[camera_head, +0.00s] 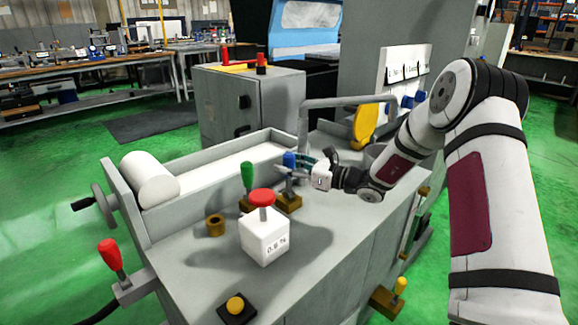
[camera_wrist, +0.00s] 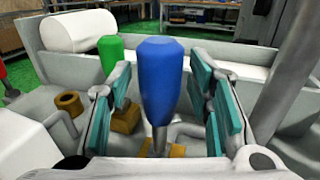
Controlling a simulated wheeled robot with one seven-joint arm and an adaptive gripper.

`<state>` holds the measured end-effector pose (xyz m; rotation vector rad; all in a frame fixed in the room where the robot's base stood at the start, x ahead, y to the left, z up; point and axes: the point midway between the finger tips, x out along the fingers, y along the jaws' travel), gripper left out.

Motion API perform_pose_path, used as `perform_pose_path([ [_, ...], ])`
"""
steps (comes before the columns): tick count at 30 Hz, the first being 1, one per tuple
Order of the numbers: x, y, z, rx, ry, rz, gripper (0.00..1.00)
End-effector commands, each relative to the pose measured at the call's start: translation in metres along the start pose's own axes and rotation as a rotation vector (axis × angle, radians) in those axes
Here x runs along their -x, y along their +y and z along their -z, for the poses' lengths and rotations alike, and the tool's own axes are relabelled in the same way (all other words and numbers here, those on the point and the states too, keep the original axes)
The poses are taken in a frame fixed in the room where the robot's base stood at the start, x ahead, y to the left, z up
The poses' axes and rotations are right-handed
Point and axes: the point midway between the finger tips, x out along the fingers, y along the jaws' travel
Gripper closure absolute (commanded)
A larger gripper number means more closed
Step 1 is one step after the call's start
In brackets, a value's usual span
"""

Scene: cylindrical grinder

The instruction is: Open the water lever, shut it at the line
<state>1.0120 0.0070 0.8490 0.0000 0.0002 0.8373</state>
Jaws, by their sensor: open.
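The lever with the blue handle (camera_head: 289,159) stands upright on a brass-coloured base (camera_head: 288,202) on the grey machine top; I take it as the water lever. In the wrist view the blue handle (camera_wrist: 161,80) is large and central, on a thin metal stem. My gripper (camera_head: 304,163) is open, and in the wrist view its teal-padded fingers (camera_wrist: 162,100) stand on either side of the handle, with gaps showing on both sides. I cannot tell how deep the handle sits between them. I cannot make out a line mark.
A green-handled lever (camera_head: 247,178) stands left of the blue one. A white box with a red knob (camera_head: 264,238) stands in front, beside a brass ring (camera_head: 215,225). A bent grey pipe (camera_head: 340,101) rises behind my gripper. A yellow part (camera_head: 365,125) is near my forearm.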

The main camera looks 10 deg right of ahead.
Motion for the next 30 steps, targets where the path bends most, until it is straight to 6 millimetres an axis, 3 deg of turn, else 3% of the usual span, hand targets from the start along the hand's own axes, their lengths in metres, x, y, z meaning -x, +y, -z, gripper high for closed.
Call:
perform_pose_path([
  [2,0.000,0.000,0.000,0.000,0.000,0.000,0.54],
  [3,0.000,0.000,0.000,0.000,0.000,0.000,0.58],
  [9,0.000,0.000,0.000,0.000,0.000,0.000,1.00],
  [17,0.004,0.001,0.003,0.008,-0.036,-0.002,1.00],
  [30,0.038,0.012,0.011,0.120,-0.376,0.000,1.00],
])
